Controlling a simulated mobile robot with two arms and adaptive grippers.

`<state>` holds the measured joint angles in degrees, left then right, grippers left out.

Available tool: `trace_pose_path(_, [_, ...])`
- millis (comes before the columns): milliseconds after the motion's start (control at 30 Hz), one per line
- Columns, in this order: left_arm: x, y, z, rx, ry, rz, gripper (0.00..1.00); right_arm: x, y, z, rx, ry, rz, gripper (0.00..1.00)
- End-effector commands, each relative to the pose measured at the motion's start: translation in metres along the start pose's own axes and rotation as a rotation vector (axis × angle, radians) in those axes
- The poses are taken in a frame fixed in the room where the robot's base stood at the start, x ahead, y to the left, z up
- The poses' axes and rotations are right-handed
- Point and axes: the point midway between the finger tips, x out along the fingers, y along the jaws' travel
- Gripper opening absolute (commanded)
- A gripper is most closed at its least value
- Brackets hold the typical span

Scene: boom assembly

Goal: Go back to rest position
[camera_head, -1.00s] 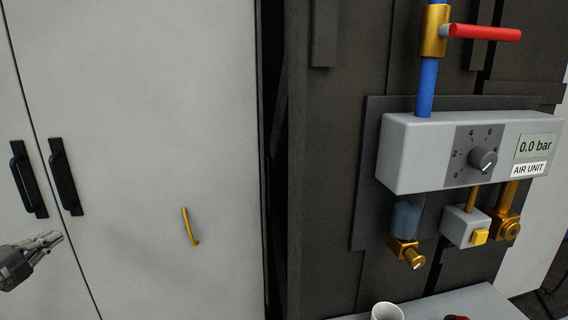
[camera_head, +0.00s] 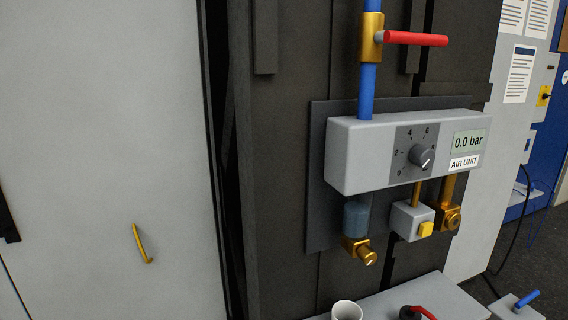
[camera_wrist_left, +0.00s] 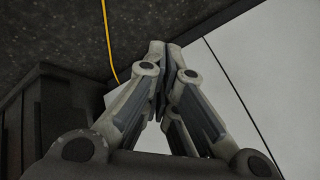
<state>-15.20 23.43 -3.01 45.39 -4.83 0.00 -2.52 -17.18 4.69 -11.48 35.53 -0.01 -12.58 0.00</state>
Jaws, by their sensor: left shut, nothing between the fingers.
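My left gripper (camera_wrist_left: 163,58) shows in the left wrist view, with its fingertips together and nothing between them. It touches no object that I can make out. It is out of the head view now. My right gripper is in neither view. The grey air unit (camera_head: 360,160) hangs on the dark panel in the head view. Its display reads 0.0 bar. A blue pipe (camera_head: 368,90) with a red-handled valve (camera_head: 415,39) rises above it, the handle pointing right.
A pale cabinet (camera_head: 100,120) with a small yellow hook-like handle (camera_head: 142,243) fills the left. A low grey surface (camera_head: 450,300) below the unit carries a white cup (camera_head: 346,310) and a red-handled item (camera_head: 418,313). Floor shows at the right.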

Motion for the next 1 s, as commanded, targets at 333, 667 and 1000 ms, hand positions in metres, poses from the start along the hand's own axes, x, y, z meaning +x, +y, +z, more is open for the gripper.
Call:
trace_pose_path(333, [-0.045, 0.241, 0.063, -0.153, -0.272, 0.296, 0.00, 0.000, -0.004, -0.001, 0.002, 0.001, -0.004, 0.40])
trace_pose_path(667, [-0.074, 0.311, 0.073, -0.184, -0.356, 0.387, 0.00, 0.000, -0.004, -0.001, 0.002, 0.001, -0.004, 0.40])
trace_pose_path(1000, [-0.074, 0.311, 0.073, -0.184, -0.356, 0.387, 0.00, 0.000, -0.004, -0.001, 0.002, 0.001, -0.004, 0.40])
